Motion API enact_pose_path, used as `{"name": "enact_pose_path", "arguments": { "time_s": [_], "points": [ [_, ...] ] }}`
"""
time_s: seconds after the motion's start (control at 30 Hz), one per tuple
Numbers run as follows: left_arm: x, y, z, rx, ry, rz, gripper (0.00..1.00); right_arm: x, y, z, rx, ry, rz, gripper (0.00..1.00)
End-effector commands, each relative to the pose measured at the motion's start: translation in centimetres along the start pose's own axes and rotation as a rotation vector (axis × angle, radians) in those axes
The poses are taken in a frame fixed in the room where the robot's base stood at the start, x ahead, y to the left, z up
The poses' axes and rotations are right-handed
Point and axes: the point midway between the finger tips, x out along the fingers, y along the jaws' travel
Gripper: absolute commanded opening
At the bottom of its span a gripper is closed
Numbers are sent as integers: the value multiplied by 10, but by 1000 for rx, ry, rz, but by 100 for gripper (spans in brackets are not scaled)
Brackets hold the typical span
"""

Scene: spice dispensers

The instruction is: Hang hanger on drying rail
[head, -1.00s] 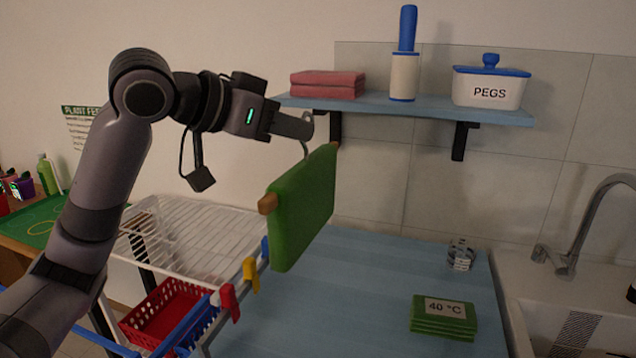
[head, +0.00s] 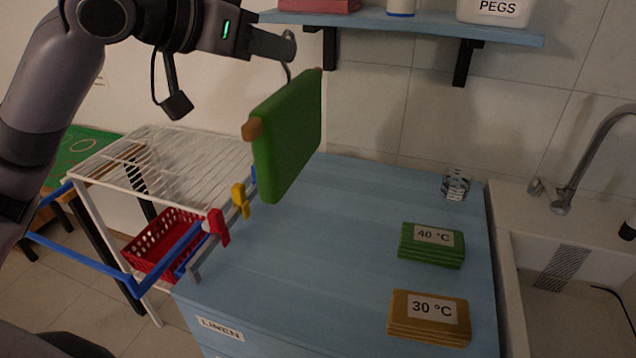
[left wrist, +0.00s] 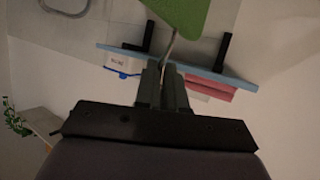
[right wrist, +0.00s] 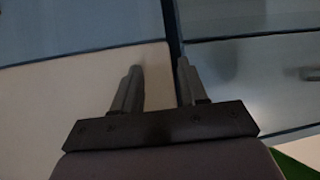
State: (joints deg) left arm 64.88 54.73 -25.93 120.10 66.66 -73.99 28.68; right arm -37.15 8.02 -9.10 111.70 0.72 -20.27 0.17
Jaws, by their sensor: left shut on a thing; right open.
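My left gripper (head: 288,46) is shut on the metal hook of the hanger (head: 252,128), which has a wooden bar with a green cloth (head: 290,140) draped over it. The hanger hangs in the air above the blue counter, to the right of the rack. In the left wrist view the hook runs from the fingers (left wrist: 166,75) to the green cloth (left wrist: 180,12). The drying rail (head: 205,240), with a red peg (head: 217,228) and a yellow peg (head: 240,200), is at the counter's left side, below the hanger. My right gripper (right wrist: 158,75) is open and empty.
A white wire rack (head: 165,150) with blue bars stands left of the counter (head: 320,270), a red basket (head: 160,245) beneath. Green (head: 430,250) and brown (head: 428,318) cloth stacks and a glass (head: 456,184) sit on the counter. A wall shelf (head: 400,24) is above, a sink (head: 540,300) at right.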

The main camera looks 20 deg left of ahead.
Motion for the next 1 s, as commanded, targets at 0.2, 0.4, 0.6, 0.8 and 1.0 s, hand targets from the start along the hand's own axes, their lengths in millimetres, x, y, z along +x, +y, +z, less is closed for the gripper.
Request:
{"name": "enact_pose_path", "arguments": {
  "time_s": [0.2,0.4,0.6,0.8,1.0],
  "points": [
    [20,-3,49,-1,-6,-1,0,7,0,9,0,0,0,43],
    [38,-6,92,0,-5,1,0,12,0,17,0,-1,-1,43],
    [52,-8,125,0,-2,1,0,16,0,22,0,-1,-1,43],
    [57,-9,137,1,1,0,0,17,0,24,0,-1,-1,43],
    [66,-10,160,0,-2,0,0,20,0,28,0,-1,-1,43]
  ]
}}
